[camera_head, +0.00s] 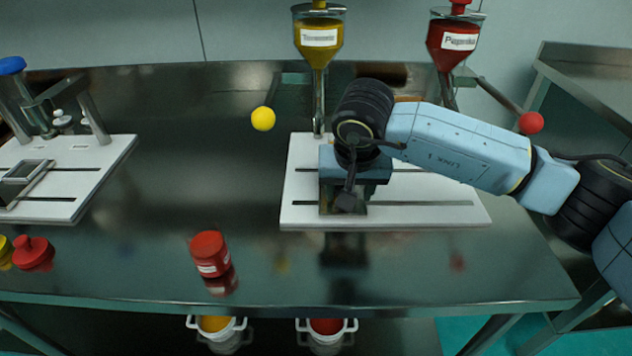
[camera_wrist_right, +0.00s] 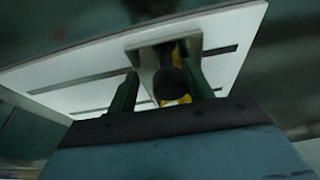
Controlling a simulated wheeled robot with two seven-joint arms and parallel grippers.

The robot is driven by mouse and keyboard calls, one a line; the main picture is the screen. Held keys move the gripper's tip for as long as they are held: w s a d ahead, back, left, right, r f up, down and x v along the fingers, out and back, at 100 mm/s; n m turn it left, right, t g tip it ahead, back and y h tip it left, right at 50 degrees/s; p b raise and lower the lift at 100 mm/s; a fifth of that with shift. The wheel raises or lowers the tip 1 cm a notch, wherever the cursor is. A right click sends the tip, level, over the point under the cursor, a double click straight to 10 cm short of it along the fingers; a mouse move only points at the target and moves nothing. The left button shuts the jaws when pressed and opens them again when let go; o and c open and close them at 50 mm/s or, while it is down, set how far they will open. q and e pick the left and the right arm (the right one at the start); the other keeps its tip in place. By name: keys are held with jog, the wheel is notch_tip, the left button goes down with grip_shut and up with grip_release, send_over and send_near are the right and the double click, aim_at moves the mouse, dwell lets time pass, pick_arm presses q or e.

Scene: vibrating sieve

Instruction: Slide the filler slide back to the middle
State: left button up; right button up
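The filler's white base plate (camera_head: 425,212) has two long slots and sits below two hoppers, a yellow one (camera_head: 319,38) labelled Turmeric and a red one (camera_head: 455,40) labelled Paprika. My right gripper (camera_wrist_right: 162,88) is over the left-middle part of this plate, and its wrist hides much of the filler slide in the head view. In the right wrist view, the grey slide (camera_wrist_right: 146,62) lies across the slots. The gripper's two fingers stand apart on either side of a dark round knob with yellow below it; a gap shows on the left. My left gripper is not in view.
A yellow ball (camera_head: 263,119) and a red ball (camera_head: 531,123) flank the filler. Another white plate (camera_head: 100,156) with a metal frame is at left. White buckets (camera_head: 326,335) show below the table.

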jog(key=shift+d+b, duration=0.35)
jog(key=shift+d, duration=3.5)
jog(key=o, duration=1.1)
jog(key=p+v, duration=0.4)
jog(key=v, duration=0.5)
jog(key=shift+p, duration=0.35)
